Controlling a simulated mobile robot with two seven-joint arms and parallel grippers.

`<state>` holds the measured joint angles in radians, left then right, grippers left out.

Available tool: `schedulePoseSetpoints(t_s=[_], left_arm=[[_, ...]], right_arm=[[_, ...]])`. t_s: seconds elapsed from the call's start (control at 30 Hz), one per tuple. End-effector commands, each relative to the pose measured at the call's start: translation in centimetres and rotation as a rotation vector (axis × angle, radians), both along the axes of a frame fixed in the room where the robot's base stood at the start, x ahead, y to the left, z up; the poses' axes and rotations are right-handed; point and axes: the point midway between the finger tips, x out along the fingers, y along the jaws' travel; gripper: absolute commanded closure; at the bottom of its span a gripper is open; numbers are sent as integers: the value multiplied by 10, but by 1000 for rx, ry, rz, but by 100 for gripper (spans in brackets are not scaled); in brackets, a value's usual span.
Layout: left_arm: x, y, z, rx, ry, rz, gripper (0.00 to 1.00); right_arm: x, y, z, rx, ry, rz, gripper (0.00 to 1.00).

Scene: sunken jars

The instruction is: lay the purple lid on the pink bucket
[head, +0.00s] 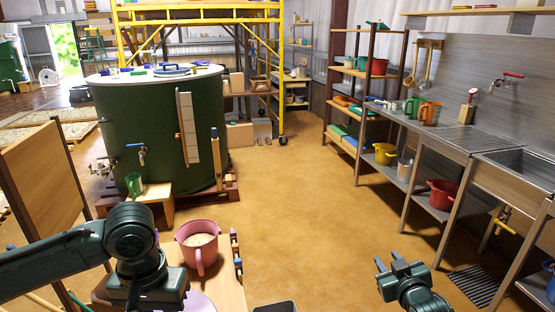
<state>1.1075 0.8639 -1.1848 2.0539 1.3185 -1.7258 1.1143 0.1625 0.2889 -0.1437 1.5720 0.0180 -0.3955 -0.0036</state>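The pink bucket (199,262) stands upright on a small wooden table at the lower left, its top uncovered and pale contents showing inside. A purple rounded edge, which looks like the purple lid (203,303), shows at the bottom of the picture, beside and partly behind my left gripper. My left gripper (148,298) points down just left of and nearer than the bucket; its fingers are hidden, so I cannot tell whether it grips the lid. My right gripper (391,262) is open and empty over the floor at the lower right, well away from the bucket.
The wooden table (226,283) has small blue-tipped items along its right edge. A large green vat (155,120) stands behind on a pallet. A wooden panel (45,185) is at the left. A sink counter (455,135) runs along the right. The middle floor is clear.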

Motion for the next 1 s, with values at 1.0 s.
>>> schedulePoseSetpoints(t_s=[1.0], left_arm=[[1, 0, 1, 3, -4, -3, 100]], right_arm=[[-297, 132, -118, 258, 386, 133, 68]])
